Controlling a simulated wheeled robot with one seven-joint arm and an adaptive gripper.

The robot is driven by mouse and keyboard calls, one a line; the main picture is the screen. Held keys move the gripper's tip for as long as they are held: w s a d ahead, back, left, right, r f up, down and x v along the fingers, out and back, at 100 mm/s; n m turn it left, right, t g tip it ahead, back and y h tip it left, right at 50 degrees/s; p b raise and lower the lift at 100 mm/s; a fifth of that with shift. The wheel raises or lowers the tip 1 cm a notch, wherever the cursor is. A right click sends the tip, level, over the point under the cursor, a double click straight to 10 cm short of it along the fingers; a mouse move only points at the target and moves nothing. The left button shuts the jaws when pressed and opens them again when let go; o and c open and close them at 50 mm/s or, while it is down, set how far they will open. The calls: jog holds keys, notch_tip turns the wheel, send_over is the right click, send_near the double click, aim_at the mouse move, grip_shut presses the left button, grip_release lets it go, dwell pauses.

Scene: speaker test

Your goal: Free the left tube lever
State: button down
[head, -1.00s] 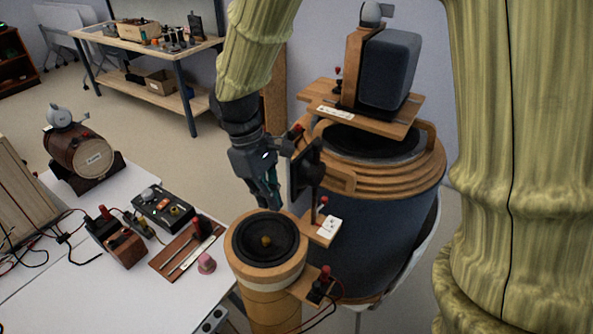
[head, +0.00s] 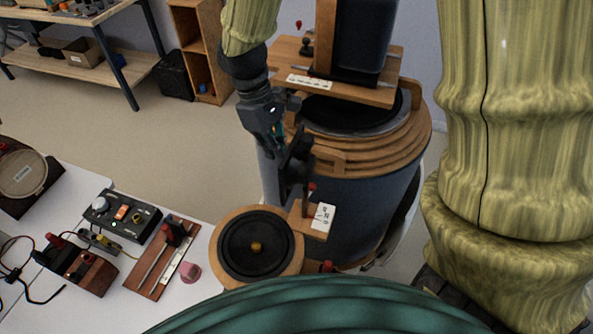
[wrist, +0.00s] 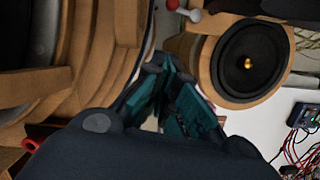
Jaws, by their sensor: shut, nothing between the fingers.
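A short lever with a red knob (head: 311,187) stands on a wooden bracket beside the round speaker tube (head: 217,240). In the wrist view a red knob (wrist: 172,5) shows at the top edge, near the same speaker (wrist: 278,92). I cannot tell for sure which lever is the left tube lever. My gripper (head: 278,150) is shut and empty, pointing down beside a dark upright plate (head: 297,165) in front of the large blue barrel (head: 365,215). In the wrist view my teal fingers (wrist: 168,70) come together between the barrel's wooden rings and the speaker. Contact with the plate cannot be told.
A wooden shelf (head: 390,94) with a dark box sits on the barrel.

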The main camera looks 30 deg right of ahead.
jog(key=s+d+f+p, duration=0.2)
jog(key=s+d+f, duration=0.1)
jog(key=f, duration=0.3)
jog(key=shift+s+p, duration=0.35)
jog(key=shift+s, duration=0.15)
jog(key=shift+f, duration=0.1)
jog(key=shift+a, duration=0.1)
